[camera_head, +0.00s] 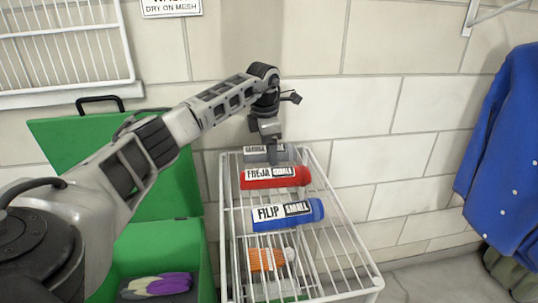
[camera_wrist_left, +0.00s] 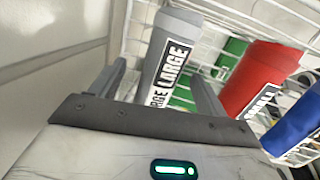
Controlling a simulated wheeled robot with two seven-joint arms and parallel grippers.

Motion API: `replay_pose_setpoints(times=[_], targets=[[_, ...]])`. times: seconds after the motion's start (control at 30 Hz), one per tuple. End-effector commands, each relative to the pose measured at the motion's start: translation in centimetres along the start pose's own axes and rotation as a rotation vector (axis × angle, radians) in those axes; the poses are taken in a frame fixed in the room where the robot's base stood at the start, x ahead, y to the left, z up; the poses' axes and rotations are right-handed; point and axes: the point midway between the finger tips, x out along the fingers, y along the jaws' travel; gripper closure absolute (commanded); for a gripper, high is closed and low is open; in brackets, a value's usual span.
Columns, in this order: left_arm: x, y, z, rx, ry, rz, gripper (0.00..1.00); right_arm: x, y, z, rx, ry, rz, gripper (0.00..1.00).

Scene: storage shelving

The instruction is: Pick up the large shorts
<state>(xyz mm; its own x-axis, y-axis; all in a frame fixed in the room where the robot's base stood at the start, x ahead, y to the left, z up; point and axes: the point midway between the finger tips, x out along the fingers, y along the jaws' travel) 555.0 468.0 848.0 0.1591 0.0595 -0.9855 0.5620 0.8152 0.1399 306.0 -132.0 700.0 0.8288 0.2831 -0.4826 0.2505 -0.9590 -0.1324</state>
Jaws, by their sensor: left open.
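A grey rolled garment with a LARGE label (camera_wrist_left: 172,38) lies between the two fingers of my left gripper (camera_wrist_left: 162,85) in the left wrist view. Whether the fingers touch it, I cannot tell. In the head view the grey roll (camera_head: 254,157) lies at the far end of the rack, partly hidden by my left gripper (camera_head: 273,158), which points down over it. The gripper is open. A red roll labelled FREJA SMALL (camera_head: 280,182) and a blue roll labelled FILIP SMALL (camera_head: 312,211) lie nearer. My right gripper is not in view.
The rolls lie on a white wire rack (camera_head: 346,235) beside the wall. Orange items (camera_head: 265,260) show beneath its wires. A green bin (camera_head: 150,245) stands left of it, holding purple and grey items. A blue garment (camera_head: 507,145) hangs at the right.

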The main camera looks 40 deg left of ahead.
Motion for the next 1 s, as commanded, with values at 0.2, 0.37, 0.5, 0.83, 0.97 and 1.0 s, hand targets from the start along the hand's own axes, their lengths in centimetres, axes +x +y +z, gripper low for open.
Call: replay_pose_setpoints(times=[0.2, 0.37, 0.5, 0.83, 0.97, 1.0], targets=[[0.8, 0.0, 0.0, 0.000, -0.001, 0.000, 0.25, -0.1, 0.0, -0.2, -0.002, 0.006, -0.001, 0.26], [0.8, 0.0, 0.0, 0.000, -0.001, 0.000, 0.50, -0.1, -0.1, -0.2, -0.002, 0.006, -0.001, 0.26], [0.7, 0.0, 0.0, 0.000, -0.001, 0.000, 0.76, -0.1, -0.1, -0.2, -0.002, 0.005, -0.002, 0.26], [0.4, 0.1, 0.1, 0.000, -0.002, 0.001, 0.77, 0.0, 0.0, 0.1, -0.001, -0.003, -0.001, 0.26], [-0.6, 0.3, 0.2, 0.000, -0.003, 0.003, 0.77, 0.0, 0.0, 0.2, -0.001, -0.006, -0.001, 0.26], [-1.1, 0.3, 0.2, 0.000, -0.004, 0.003, 0.77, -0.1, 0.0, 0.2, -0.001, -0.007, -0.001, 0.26]])
